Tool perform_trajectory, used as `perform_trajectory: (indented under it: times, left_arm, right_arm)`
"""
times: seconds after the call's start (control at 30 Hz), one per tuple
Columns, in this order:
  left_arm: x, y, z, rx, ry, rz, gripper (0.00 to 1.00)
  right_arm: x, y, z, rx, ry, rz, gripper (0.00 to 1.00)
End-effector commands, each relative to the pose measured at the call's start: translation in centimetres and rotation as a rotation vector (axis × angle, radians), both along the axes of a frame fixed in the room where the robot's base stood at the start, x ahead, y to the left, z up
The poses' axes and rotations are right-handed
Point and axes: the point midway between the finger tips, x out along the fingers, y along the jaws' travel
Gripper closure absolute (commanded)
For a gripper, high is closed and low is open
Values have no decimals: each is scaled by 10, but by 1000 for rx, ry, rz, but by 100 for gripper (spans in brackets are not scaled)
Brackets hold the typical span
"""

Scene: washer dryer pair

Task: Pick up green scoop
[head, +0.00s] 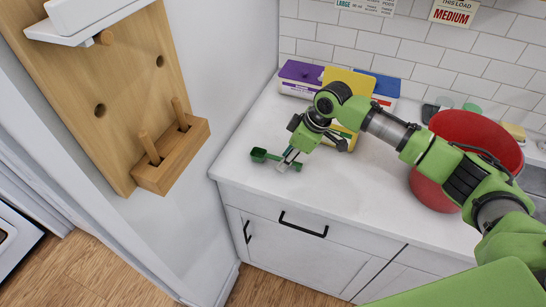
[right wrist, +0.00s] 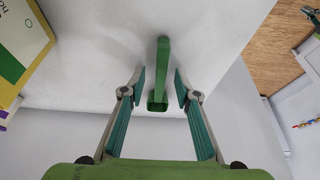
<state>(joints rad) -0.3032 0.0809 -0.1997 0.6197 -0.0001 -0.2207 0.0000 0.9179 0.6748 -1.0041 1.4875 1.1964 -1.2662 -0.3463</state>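The green scoop (head: 259,155) lies on the white counter near its front left corner, its cup to the left and its handle running right under my right gripper. My right gripper (head: 291,158) is over the handle, pointing down. In the right wrist view the fingers of the right gripper (right wrist: 158,88) are spread, with part of the green scoop (right wrist: 160,75) between them and a gap on each side. The scoop's cup cannot be clearly made out there. My left gripper is in neither view.
Purple (head: 299,78), yellow (head: 350,80) and blue (head: 384,87) boxes stand at the back of the counter, behind my right arm. A large red bowl (head: 462,130) is to the right. A wooden peg rack (head: 110,80) hangs at the left. The counter's front (head: 300,203) is clear.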

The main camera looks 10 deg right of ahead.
Motion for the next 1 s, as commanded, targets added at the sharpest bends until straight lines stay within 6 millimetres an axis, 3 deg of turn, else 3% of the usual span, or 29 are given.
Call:
perform_trajectory:
  times: [0.07, 0.2, 0.67, 0.9, 1.0]
  left_arm:
    - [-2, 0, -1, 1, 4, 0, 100]
    - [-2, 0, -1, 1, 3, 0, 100]
    - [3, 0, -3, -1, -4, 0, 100]
    - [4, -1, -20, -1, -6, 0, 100]
    - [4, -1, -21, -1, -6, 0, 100]
  right_arm:
    - [0, 0, 0, 0, 0, 0, 71]
    - [0, 0, 0, 0, 0, 0, 100]
    - [0, 0, 3, 1, -1, 0, 100]
    - [1, 0, 29, 2, -4, 1, 100]
    - [-12, -2, 45, 1, -3, 2, 100]
